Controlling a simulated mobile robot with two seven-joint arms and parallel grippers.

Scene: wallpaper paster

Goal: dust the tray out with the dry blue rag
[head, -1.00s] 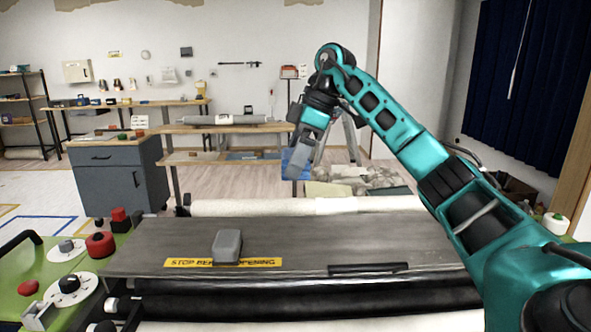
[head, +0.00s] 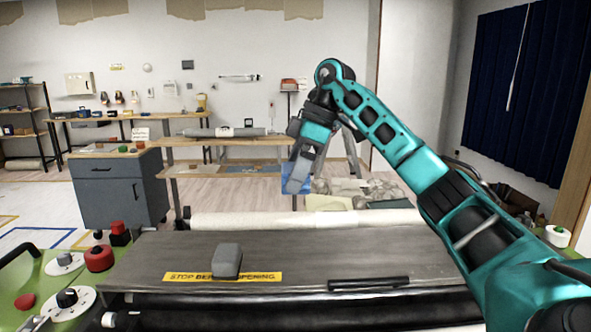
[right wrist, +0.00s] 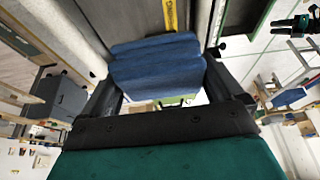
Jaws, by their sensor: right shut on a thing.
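The blue rag (head: 289,183) is in my right gripper (head: 297,184), which is shut on it. In the head view the gripper points down beyond the paster's far roller, and its arm covers part of the rag. In the right wrist view the folded rag (right wrist: 155,65) sits between the two dark fingers. I cannot make out a tray; a grey lid (head: 330,257) with a yellow warning strip covers the machine's top. A small dark and teal shape at the right wrist view's upper right looks like my left gripper (right wrist: 290,25); its jaws are unclear.
A grey block (head: 227,260) stands on the lid, and a black handle (head: 368,283) lies along its front edge. Knobs and a red button (head: 99,258) are on the green left side. A pale roller (head: 300,219) runs behind the lid. A grey cabinet (head: 119,189) stands back left.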

